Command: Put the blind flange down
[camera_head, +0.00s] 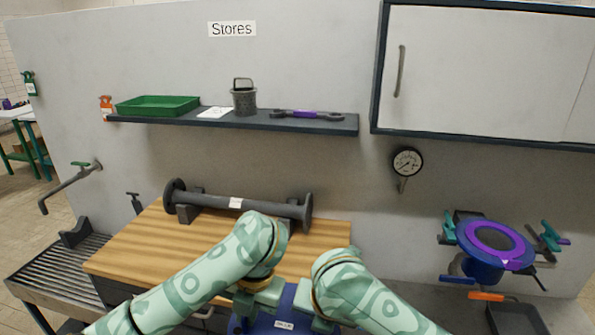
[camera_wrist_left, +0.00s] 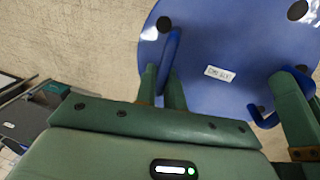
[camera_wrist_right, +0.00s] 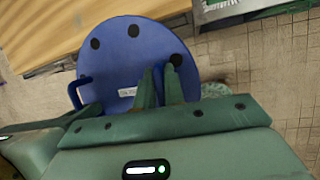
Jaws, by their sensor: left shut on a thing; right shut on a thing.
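The blind flange is a blue disc (camera_head: 284,309) with dark bolt holes, two bar handles and a small white label, low in the head view between my arms. It fills the upper right of the left wrist view (camera_wrist_left: 225,40) and shows in the right wrist view (camera_wrist_right: 135,60). My left gripper (camera_head: 262,294) is shut on one handle (camera_wrist_left: 172,50). My right gripper (camera_head: 312,308) is shut on the opposite handle, mostly hidden by its fingers (camera_wrist_right: 162,82). The flange is held up in front of the wooden worktop, apart from it as far as I can see.
A wooden worktop (camera_head: 140,254) carries a dark flanged pipe (camera_head: 238,202) at its back. A roller conveyor (camera_head: 55,278) is at left. A blue flanged pipe end with purple gasket (camera_head: 497,243) and clamps is at right, near a dark tray (camera_head: 518,319). The worktop's front is clear.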

